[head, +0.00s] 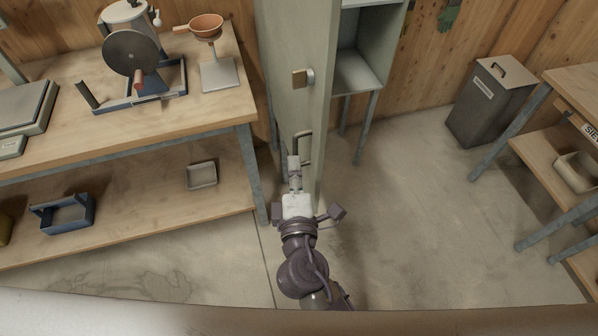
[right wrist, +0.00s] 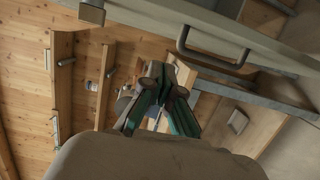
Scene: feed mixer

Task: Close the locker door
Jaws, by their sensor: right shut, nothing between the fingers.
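The grey-green locker door (head: 296,35) stands open in the head view, swung out toward me and seen nearly edge-on. It carries a latch (head: 302,77) and, lower down, a metal bar handle (head: 304,148). The locker body (head: 362,72) shows behind it to the right, with its shelf exposed. My right gripper (head: 294,162) is shut and empty, close beside the handle; I cannot tell whether it touches the door. In the right wrist view, the fingers (right wrist: 163,82) are together, with the door (right wrist: 150,18) and handle (right wrist: 208,57) above and to the right. My left gripper is out of view.
A workbench (head: 190,110) with a hand-cranked machine (head: 132,55) and a small stand (head: 218,72) is close to the door's left. A metal bin (head: 490,100) and another table (head: 575,85) stand at the right. The floor (head: 410,190) right of the door is clear.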

